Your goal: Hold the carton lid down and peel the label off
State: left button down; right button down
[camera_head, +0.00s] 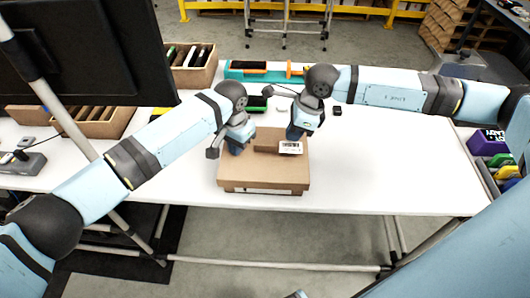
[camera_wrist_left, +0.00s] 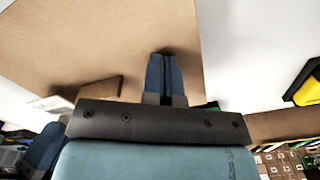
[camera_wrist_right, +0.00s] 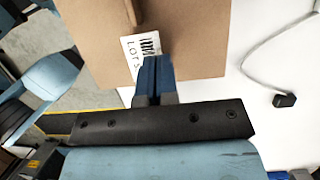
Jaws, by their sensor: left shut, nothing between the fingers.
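A brown cardboard carton (camera_head: 262,186) stands on the white table. Its lid (camera_head: 245,172) looks down over the box. A white label (camera_head: 291,148) with a barcode and print lies on the lid's right part; it shows in the right wrist view (camera_wrist_right: 130,46). My left gripper (camera_head: 235,150) is shut and empty at the lid's left far part; its fingers (camera_wrist_left: 160,58) point at the cardboard, contact uncertain. My right gripper (camera_head: 293,136) is at the label's far edge. Its fingers (camera_wrist_right: 154,60) are close together and overlap the label; whether they pinch it is hidden.
A teal tray (camera_head: 240,75) and wooden organisers (camera_head: 196,75) stand behind. A dark monitor (camera_head: 90,60) fills the upper left. A cable with a small black plug (camera_head: 337,111) lies right of the carton. The table's right part is clear. Bins (camera_head: 490,165) stand at the right.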

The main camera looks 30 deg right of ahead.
jog(key=shift+r, duration=2.5)
pick_arm(q)
jog(key=shift+r, duration=0.1)
pick_arm(e)
jog(key=shift+r, duration=0.1)
